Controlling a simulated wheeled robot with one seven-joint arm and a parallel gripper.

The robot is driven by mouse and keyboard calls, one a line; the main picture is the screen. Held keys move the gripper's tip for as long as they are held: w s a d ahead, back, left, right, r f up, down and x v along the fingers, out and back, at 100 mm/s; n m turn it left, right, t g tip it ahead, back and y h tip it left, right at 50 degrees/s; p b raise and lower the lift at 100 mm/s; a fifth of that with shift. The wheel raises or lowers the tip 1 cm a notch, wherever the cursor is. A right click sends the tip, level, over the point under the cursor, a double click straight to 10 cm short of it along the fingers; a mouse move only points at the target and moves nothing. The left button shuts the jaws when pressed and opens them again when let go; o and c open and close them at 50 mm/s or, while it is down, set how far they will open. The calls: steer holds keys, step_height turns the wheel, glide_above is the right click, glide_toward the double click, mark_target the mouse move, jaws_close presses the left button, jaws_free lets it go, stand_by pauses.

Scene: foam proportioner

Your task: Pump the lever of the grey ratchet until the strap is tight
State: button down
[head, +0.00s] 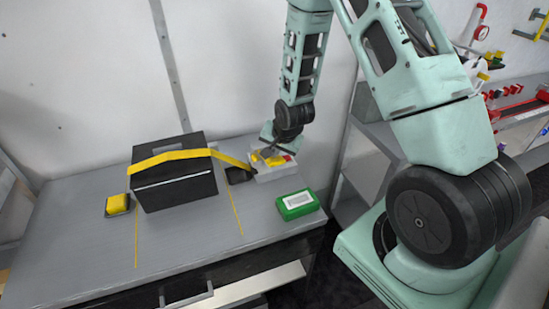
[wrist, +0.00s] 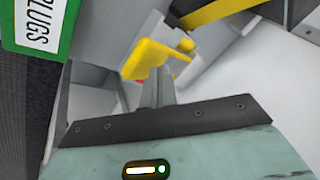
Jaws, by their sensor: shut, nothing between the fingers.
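A yellow strap (head: 180,155) runs over the black case (head: 175,185) and slopes down on its right to the grey ratchet (head: 264,178). Yellow parts (head: 268,158) and a small red part show on top of the ratchet; which one is the lever is hard to tell. A bent yellow piece (wrist: 150,60) beside grey walls shows in the wrist view. My gripper (head: 268,138) is shut and empty, just above the ratchet's yellow parts. In the wrist view its fingers (wrist: 158,85) point toward the yellow piece; contact is unclear. The strap's tightness cannot be judged.
A green box (head: 296,204) labelled PLUGS sits right in front of the ratchet; it also shows in the wrist view (wrist: 38,30). The grey bench (head: 190,235) is clear in front. A wall is close behind.

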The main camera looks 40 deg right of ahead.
mark_target(277, 161)
steer(key=shift+s+a+f+b, duration=0.1)
steer(key=shift+s+f+b, duration=0.25)
steer(key=shift+f+b, duration=0.5)
steer(key=shift+s+a+f+b, duration=0.1)
steer(key=shift+s+f+b, duration=0.2)
steer(key=shift+f+b, duration=0.5)
stand_by(1.6)
stand_by(0.5)
steer(key=shift+w+d+r+p, duration=0.1)
steer(key=shift+w+r+p, duration=0.2)
steer(key=shift+r+p, duration=0.45)
steer(key=shift+w+d+r+p, duration=0.1)
steer(key=shift+w+r+p, duration=0.2)
steer(key=shift+r+p, duration=0.45)
steer(key=shift+w+d+r+p, duration=0.1)
steer(key=shift+w+r+p, duration=0.3)
steer(key=shift+r, duration=0.55)
steer(key=shift+r, duration=0.15)
steer(key=shift+w+d+r+p, duration=0.1)
steer(key=shift+w+r+p, duration=0.15)
steer(key=shift+r+p, duration=0.45)
steer(key=shift+w+d+r+p, duration=0.1)
steer(key=shift+w+r+p, duration=0.15)
steer(key=shift+r+p, duration=0.35)
steer(key=shift+w+d+r+p, duration=0.1)
steer(key=shift+w+r+p, duration=0.25)
steer(key=shift+r, duration=0.55)
steer(key=shift+s+a, duration=0.1)
